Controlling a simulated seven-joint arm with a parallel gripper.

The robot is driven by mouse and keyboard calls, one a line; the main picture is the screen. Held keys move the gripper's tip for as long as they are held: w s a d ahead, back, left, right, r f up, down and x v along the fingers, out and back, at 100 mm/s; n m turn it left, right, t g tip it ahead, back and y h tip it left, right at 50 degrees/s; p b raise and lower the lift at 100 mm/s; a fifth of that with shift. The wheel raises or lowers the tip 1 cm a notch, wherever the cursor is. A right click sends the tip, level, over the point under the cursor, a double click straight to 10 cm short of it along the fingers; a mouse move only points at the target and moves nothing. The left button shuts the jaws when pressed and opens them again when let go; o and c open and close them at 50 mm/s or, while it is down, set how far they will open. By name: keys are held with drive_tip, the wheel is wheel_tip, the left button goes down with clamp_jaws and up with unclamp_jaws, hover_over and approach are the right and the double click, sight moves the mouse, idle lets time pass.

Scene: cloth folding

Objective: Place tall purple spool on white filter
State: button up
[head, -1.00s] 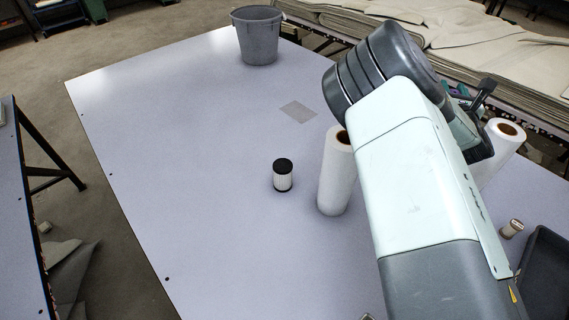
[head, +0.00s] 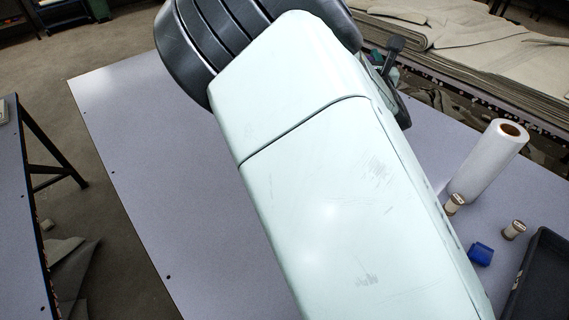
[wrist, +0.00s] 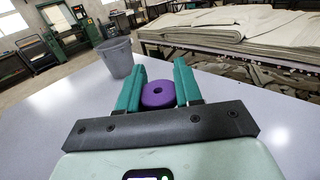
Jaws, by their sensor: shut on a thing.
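The purple spool (wrist: 158,95) shows in the wrist view between the two teal fingers of my gripper (wrist: 160,70), which is shut on it. Its round top with a centre hole faces the camera; its lower part is hidden behind the dark gripper bar. The spool is not visible in the head view, where my arm covers the middle of the table. The white filter is not visible in either view now; in the earlier head view a white cylinder with a black top stood mid-table, where my arm now blocks the sight.
A grey bucket (wrist: 118,57) stands at the table's far edge. On the right of the table (head: 130,180) are a tall white roll (head: 487,165), two small spools (head: 454,204) (head: 514,230), a blue object (head: 481,253) and a dark tray (head: 545,275). Stacked cloth (head: 460,50) lies beyond.

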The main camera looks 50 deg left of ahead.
drive_tip(key=s+a+n+g+y, duration=0.15)
drive_tip(key=s+a, duration=0.25)
drive_tip(key=s, duration=0.5)
drive_tip(key=s+a+n+g+y, duration=0.15)
drive_tip(key=s+a, duration=0.25)
drive_tip(key=s, duration=0.5)
drive_tip(key=shift+m+h, duration=0.3)
drive_tip(key=shift+h, duration=0.1)
drive_tip(key=f, duration=1.7)
drive_tip(key=shift+w+f, duration=0.1)
drive_tip(key=shift+w, duration=0.15)
drive_tip(key=shift+f, duration=2.1)
drive_tip(key=shift+f, duration=0.15)
drive_tip(key=o, duration=1)
drive_tip(key=v, duration=1.2)
